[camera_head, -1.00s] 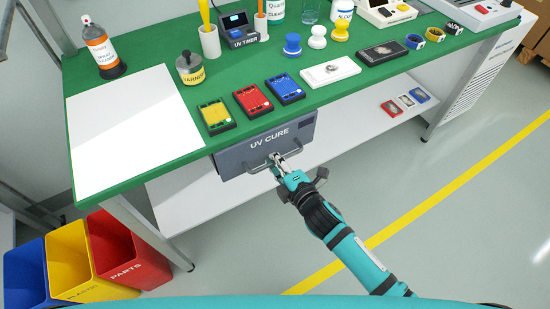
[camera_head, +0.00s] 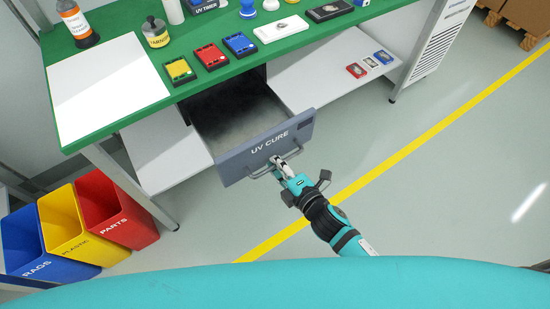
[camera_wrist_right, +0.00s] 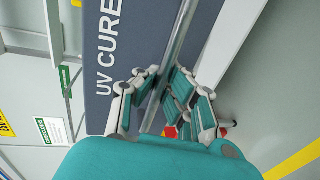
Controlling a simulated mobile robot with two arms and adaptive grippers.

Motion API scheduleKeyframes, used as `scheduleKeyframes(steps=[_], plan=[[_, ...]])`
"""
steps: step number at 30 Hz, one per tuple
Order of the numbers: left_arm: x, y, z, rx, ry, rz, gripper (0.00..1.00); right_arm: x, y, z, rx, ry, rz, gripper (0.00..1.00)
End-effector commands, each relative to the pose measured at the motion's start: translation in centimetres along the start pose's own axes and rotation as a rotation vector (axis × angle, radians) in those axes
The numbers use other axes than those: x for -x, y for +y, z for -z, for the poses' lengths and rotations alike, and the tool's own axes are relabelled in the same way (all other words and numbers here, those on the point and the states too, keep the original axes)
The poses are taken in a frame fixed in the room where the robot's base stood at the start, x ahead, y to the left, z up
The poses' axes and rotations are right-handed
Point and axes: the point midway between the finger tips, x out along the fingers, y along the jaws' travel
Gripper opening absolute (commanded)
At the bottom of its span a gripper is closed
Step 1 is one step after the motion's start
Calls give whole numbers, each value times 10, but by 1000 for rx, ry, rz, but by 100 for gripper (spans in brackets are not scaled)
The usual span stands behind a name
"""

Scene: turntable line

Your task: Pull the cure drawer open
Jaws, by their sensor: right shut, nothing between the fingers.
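The cure drawer (camera_head: 240,157) hangs under the green bench and stands well open. Its grey front reads "UV CURE", and the part of its inside that shows looks empty. A metal bar handle (camera_head: 259,174) crosses the front. My right gripper (camera_head: 279,163) is at the middle of this handle, with its fingers shut and nothing gripped between them. In the right wrist view the handle bar (camera_wrist_right: 181,45) runs down to the fingers (camera_wrist_right: 157,88), beside the drawer front (camera_wrist_right: 128,42). The exact contact is hidden. My left gripper is out of view.
The green bench top (camera_head: 125,117) holds yellow, red and blue cases (camera_head: 211,56) above the drawer. Blue, yellow and red bins (camera_head: 115,215) stand at the left. The floor right of the drawer is clear.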

Motion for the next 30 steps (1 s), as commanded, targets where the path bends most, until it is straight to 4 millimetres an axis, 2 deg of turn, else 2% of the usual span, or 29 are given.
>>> scheduleKeyframes(steps=[6, 12, 20, 30], plan=[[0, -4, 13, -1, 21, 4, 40, 1, 1, 0, 1, 0, -3, 0], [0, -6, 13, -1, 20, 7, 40, 1, 1, 0, 1, 0, -3, 0], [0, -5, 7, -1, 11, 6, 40, 1, 1, 0, 1, 0, -2, 34], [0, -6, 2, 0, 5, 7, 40, 6, 0, 0, 1, 0, -1, 34]])
